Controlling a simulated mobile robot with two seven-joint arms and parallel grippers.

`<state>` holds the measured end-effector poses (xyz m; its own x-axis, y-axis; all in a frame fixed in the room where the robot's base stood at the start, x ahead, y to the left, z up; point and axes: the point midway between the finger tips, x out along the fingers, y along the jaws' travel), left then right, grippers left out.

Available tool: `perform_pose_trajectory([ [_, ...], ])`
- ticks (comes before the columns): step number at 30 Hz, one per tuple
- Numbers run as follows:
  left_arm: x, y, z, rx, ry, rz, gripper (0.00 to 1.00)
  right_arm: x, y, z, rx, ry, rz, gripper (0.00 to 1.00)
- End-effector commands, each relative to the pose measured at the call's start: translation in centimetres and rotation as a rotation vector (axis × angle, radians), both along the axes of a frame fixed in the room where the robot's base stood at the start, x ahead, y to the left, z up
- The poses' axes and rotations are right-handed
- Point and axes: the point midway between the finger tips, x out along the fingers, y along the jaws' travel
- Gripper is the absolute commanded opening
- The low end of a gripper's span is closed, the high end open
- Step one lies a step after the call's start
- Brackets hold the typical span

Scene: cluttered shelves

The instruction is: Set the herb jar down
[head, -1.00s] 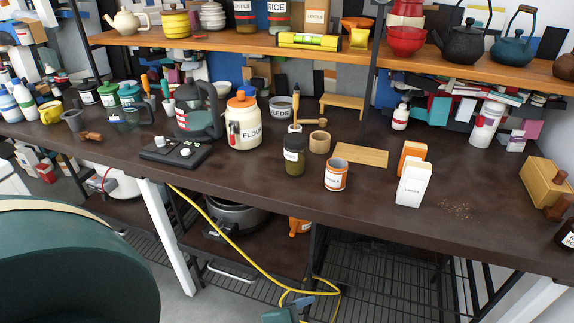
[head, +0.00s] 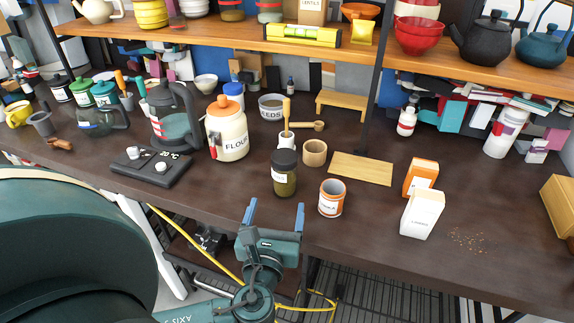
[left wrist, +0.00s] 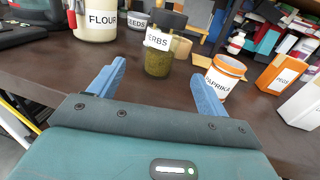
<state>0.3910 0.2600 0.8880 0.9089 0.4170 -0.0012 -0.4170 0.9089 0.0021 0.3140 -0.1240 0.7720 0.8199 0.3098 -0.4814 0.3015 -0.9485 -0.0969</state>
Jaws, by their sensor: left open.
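The herb jar (head: 284,174) is a dark-lidded glass jar with green contents and a white label. It stands upright on the dark counter (head: 240,188) near its front edge. In the left wrist view the herb jar (left wrist: 160,52) is beyond the fingertips, between them in the picture. My left gripper (head: 275,214) is open and empty in front of the counter edge, short of the jar; its blue fingers also show in the left wrist view (left wrist: 158,78). My right gripper is not in view.
The orange paprika tin (head: 331,198) stands just right of the jar. The flour jar (head: 228,132) and a wooden cup (head: 314,153) stand behind it. A black scale (head: 151,166) is to the left. White and orange boxes (head: 422,214) are farther right.

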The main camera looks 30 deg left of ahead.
Motion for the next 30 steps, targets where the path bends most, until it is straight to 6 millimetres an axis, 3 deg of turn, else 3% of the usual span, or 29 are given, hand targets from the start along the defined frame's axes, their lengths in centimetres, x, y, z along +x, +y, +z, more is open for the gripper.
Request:
perform_pose_trajectory([
  [9,5.3,2.5,0.2,0.002,-0.004,0.002,0.77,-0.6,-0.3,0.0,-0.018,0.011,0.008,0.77],
  [17,7.2,3.3,0.1,0.000,-0.001,0.001,0.77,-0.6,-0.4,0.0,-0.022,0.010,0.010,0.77],
  [25,10.8,4.7,0.0,0.000,-0.002,0.001,0.77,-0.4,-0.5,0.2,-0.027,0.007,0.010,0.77],
  [30,11.6,5.1,0.0,-0.002,0.000,0.001,0.77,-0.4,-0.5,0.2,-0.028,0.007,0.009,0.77],
])
